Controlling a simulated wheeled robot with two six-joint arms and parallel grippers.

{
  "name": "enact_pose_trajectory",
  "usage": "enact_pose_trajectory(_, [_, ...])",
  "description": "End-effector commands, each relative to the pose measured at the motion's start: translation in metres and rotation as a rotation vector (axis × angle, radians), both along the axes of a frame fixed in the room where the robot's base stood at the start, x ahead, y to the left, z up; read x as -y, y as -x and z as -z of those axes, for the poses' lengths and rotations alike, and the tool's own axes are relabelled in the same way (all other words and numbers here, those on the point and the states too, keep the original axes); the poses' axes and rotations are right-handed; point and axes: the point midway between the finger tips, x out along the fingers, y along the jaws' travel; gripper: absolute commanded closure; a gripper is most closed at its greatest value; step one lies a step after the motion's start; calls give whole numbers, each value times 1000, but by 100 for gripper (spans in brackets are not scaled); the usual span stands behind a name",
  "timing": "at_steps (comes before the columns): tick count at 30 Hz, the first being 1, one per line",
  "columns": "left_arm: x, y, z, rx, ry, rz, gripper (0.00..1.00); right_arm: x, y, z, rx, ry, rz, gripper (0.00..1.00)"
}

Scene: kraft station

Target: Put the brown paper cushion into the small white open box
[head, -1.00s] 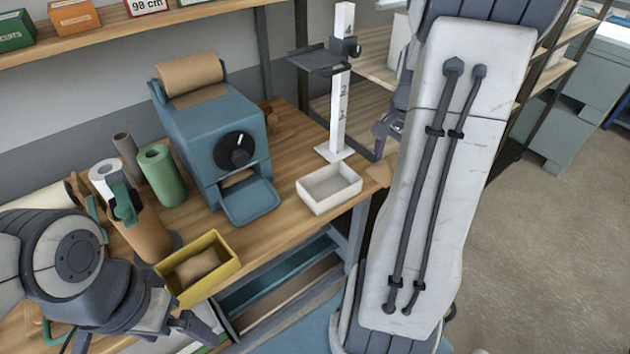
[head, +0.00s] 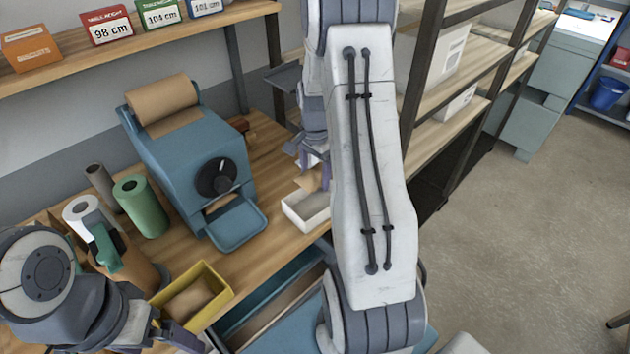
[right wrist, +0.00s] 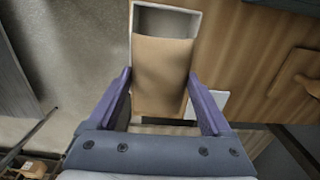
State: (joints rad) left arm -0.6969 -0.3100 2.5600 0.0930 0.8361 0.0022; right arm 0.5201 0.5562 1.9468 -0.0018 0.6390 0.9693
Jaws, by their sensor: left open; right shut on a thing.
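The small white open box (head: 300,222) stands on the wooden bench beside the blue machine, partly hidden by my right arm. My right gripper (head: 312,166) is above it, shut on a brown paper cushion (head: 306,181). In the right wrist view the cushion (right wrist: 162,75) is between the purple fingers, and the white box (right wrist: 167,21) shows behind it, largely covered. The cushion overlaps the box opening in both views; I cannot tell how far above it is. My left gripper (head: 183,338) is open and empty near the yellow box, at the bench's front.
The yellow box (head: 217,309) holds another brown piece. The blue paper machine (head: 190,150) with its tray (head: 236,226) stands left of the white box. Rolls, including a green one (head: 140,206), stand at the left. A white post with a dark platform (head: 284,78) is behind the white box.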

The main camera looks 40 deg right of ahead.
Motion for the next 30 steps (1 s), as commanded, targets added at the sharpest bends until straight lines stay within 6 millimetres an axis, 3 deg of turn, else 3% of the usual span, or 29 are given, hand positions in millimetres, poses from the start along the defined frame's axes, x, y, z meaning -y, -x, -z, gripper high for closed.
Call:
enact_pose_trajectory(10, [0, 0, -15, 0, 0, -1, 0, 1, 0, 39, -2, -1, 4, 68])
enact_pose_trajectory(30, [0, 0, -6, 0, 0, 0, 0, 2, 0, 54, 0, 0, 4, 68])
